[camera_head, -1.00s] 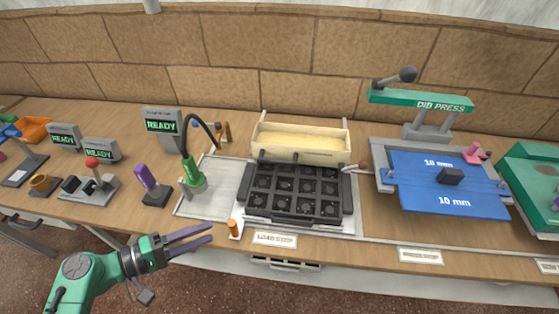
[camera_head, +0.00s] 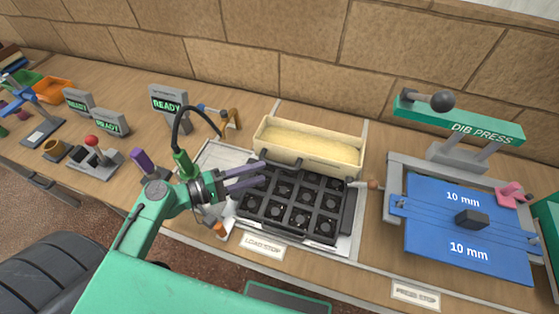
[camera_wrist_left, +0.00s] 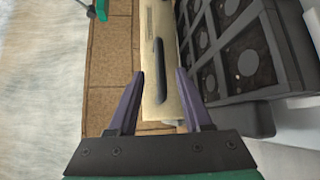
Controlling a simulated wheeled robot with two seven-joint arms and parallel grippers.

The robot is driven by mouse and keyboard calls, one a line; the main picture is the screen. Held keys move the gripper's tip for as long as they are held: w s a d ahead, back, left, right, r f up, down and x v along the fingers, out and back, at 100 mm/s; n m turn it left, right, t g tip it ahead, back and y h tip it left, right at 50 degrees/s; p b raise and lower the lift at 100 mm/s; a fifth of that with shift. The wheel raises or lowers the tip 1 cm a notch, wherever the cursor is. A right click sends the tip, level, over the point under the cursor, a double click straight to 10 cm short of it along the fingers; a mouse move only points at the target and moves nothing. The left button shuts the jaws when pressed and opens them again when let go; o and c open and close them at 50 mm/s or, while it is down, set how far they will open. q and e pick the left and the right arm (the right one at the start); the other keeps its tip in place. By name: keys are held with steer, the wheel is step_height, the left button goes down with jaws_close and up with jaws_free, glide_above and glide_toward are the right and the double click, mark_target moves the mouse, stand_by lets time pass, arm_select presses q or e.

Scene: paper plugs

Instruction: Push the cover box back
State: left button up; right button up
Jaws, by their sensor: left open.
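The cover box (camera_head: 308,164) is a cream open-topped box with a pale yellow filling. It stands behind the black tray of round-holed cells (camera_head: 295,205), towards the wall. My left gripper (camera_head: 264,173) is open and empty, at the tray's back left, in front of the box's left part. In the left wrist view, the cover box (camera_wrist_left: 175,103) shows beyond and between the open fingers (camera_wrist_left: 160,72), with a dark slot or handle on its face. I cannot tell whether a finger touches it. My right gripper is not in view.
A green lamp-like tool (camera_head: 183,163) with a black hose stands left of the tray, close to my left arm. A wooden-handled piece (camera_head: 372,184) is at the right. The blue-bedded press (camera_head: 425,225) stands further right. A stone wall (camera_head: 300,50) closes the back.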

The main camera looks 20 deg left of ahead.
mark_target(279, 164)
arm_select(q)
steer(key=p+x, duration=0.1)
steer(key=x, duration=0.5)
steer(key=shift+w+d, duration=0.1)
steer(key=shift+w, duration=0.2)
steer(key=shift+w+d+f, duration=0.1)
steer(key=shift+w+d, duration=0.05)
steer(key=shift+d, duration=0.15)
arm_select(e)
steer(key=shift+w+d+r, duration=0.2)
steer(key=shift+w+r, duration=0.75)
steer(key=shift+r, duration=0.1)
arm_select(q)
jaws_close()
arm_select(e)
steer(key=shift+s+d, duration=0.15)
